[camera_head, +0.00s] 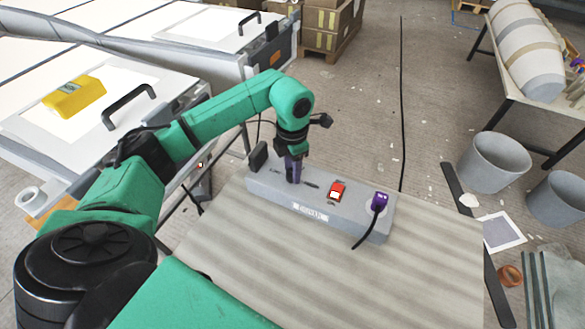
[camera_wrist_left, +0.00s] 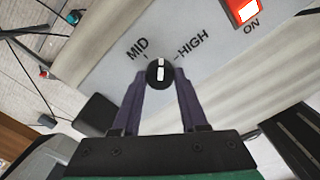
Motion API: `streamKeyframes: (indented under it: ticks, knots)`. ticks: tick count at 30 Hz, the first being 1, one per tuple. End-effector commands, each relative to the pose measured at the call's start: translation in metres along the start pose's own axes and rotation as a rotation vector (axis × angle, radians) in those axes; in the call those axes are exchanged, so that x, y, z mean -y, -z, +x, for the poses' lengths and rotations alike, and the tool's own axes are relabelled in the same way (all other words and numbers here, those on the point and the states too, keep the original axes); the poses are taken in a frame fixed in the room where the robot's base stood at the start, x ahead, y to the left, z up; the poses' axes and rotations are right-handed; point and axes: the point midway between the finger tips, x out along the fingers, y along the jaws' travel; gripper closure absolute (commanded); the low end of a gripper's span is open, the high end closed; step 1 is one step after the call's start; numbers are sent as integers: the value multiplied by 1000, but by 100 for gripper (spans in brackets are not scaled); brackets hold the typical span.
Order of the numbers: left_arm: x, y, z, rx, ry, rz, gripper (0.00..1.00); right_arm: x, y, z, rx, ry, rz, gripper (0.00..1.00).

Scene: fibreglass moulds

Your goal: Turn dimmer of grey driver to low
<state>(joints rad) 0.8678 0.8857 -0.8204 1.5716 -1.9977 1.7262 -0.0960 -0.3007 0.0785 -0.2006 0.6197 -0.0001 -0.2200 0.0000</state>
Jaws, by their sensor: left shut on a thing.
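The grey driver (camera_head: 318,211) is a long box on the wooden board (camera_head: 330,265) in the head view. Its dimmer is a black knob (camera_wrist_left: 158,72) with a white line, seen in the left wrist view. The line stands upright there, between the MID mark at upper left and the HIGH mark at right. No LOW label shows. My left gripper (camera_head: 293,176) points down at the driver's left part. In the wrist view its purple fingers (camera_wrist_left: 159,84) are shut on the knob, one on each side. My right gripper is not in view.
A red switch (camera_head: 337,189), marked ON in the wrist view, and a purple plug (camera_head: 379,202) with a black cable sit on the driver's right part. A black block (camera_head: 258,157) is at its left end. The board's front is clear. Grey buckets (camera_head: 493,163) stand at right.

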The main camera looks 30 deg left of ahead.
Motion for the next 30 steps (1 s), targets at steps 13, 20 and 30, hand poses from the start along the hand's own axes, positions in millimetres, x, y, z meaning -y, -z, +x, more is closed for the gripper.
streamKeyframes:
  ticks: [13,20,30]
  knots:
    - [0,-1,-2,3,0,-421,100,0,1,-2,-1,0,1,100]
    - [0,-1,-2,3,0,-639,100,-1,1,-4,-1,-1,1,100]
    - [0,-1,-2,2,1,-962,100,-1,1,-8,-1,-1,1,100]
